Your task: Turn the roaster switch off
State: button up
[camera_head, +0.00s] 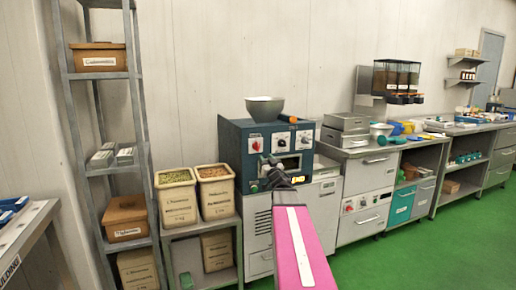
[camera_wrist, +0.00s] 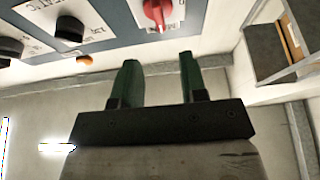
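The roaster (camera_head: 232,146) is a dark blue box-shaped machine on a metal cabinet. Its front panel has a red rotary switch (camera_head: 257,145) at the upper left and black knobs to the right. In the wrist view the red switch (camera_wrist: 158,11) is at the top edge, partly cut off, on a white label printed upside down in the picture. My gripper (camera_wrist: 157,66) is open and empty. Its two green fingers point at the panel just short of the switch, apart from it. In the head view my gripper (camera_head: 269,160) is in front of the panel, below the switch.
A grey bowl (camera_head: 264,107) and an orange-ended tool (camera_head: 288,118) lie on the roaster. Black knobs (camera_wrist: 69,29) sit beside the switch. Two labelled bins (camera_head: 216,191) and a metal shelf rack (camera_head: 143,120) stand left. Counters (camera_head: 385,150) run right. Green floor (camera_head: 430,250) is clear.

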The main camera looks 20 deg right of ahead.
aim_at(258, 146)
jog(key=x, duration=1)
jog(key=shift+w, duration=0.25)
grip_shut()
